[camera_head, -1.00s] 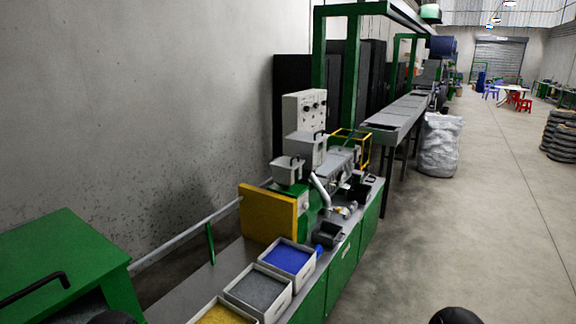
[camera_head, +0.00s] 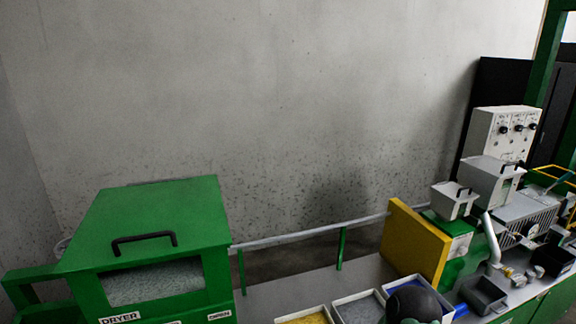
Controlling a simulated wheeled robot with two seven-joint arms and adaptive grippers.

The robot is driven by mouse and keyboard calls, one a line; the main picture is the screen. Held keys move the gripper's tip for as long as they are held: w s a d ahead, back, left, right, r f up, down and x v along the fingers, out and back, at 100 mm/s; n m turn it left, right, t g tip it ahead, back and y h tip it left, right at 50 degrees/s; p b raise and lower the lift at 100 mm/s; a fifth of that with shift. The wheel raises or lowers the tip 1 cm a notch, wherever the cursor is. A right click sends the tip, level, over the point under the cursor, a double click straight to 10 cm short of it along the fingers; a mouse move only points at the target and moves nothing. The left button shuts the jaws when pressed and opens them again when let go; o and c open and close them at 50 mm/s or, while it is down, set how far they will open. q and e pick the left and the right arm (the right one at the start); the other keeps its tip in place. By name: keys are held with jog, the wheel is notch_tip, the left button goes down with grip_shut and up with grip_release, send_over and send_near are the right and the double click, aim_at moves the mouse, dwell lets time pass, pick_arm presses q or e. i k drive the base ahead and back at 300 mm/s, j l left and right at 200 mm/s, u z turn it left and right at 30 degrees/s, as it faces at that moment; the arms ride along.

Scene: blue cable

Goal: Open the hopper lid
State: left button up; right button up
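A grey box-shaped hopper (camera_head: 486,184) stands on the extruder machine at the right, and a dark handle (camera_head: 513,166) shows at its top. A smaller grey hopper (camera_head: 452,202), also with a dark handle, sits just to its left. Both tops look closed, though they are small in the view. Neither of my grippers is in view. A rounded black part of my own arm shows at the bottom edge, in front of the trays.
A green dryer (camera_head: 160,215) with a black handle stands at the left. Trays of yellow (camera_head: 305,316) and grey (camera_head: 358,306) pellets lie on the bench. A yellow panel (camera_head: 414,243) stands left of the hoppers. A white control box (camera_head: 500,133) stands behind them.

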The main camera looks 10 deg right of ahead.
aim_at(499, 169)
jog(key=l+u, duration=0.15)
jog(key=l, duration=0.45)
jog(key=l+u, duration=0.2)
jog(key=l, duration=0.35)
jog(key=l+u, duration=0.15)
jog(key=l, duration=0.45)
jog(key=k+l+u, duration=0.2)
jog(key=l, duration=0.4)
jog(key=l+u, duration=0.15)
jog(key=l, duration=0.4)
